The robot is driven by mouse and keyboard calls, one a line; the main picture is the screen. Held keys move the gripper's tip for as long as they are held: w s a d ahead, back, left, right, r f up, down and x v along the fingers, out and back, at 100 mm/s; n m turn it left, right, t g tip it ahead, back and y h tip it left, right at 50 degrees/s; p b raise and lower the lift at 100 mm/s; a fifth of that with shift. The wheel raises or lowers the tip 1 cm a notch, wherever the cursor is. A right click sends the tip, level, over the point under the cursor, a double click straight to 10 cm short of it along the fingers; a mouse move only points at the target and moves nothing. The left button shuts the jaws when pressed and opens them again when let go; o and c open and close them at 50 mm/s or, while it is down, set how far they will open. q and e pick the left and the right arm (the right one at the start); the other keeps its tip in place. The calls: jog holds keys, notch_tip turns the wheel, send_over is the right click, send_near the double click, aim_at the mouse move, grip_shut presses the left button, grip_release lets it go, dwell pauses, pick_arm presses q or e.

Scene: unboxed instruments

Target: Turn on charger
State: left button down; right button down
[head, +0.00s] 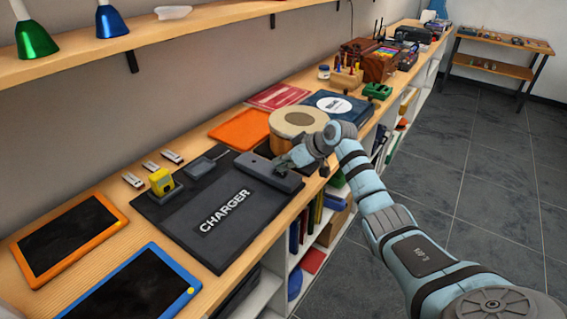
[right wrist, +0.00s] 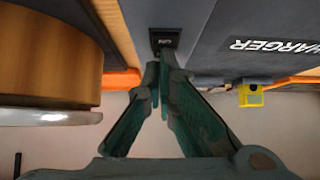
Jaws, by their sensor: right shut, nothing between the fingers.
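The charger is a long dark grey block (head: 262,171) at the far end of a dark mat (head: 215,242) with a white CHARGER label (head: 225,212). In the right wrist view, a small black switch (right wrist: 165,36) with a pale marking sits on the charger's grey surface (right wrist: 202,27). My right gripper (head: 284,162) is over the right part of the block. Its fingertips (right wrist: 158,70) are together and empty, right at the switch's edge; I cannot tell whether they touch it. The switch is hidden in the head view. My left gripper is not in view.
A tan drum (head: 298,120) stands just beyond the charger, close to my gripper; it looms large in the right wrist view (right wrist: 45,60). A yellow device (head: 162,182) and a small dark device (head: 201,166) are on the left. Two tablets (head: 70,236) lie nearer. A shelf (head: 150,33) hangs above.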

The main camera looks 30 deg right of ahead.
aim_at(284, 173)
notch_tip(284, 173, up, 5)
jog(key=p, duration=0.5)
jog(key=shift+s, duration=0.1)
jog(key=s+f+v, duration=0.1)
jog(key=v, duration=0.8)
jog(key=shift+s+d+b, duration=0.25)
jog(key=shift+d+b, duration=0.05)
jog(key=shift+d, duration=0.05)
jog(key=shift+f, duration=0.1)
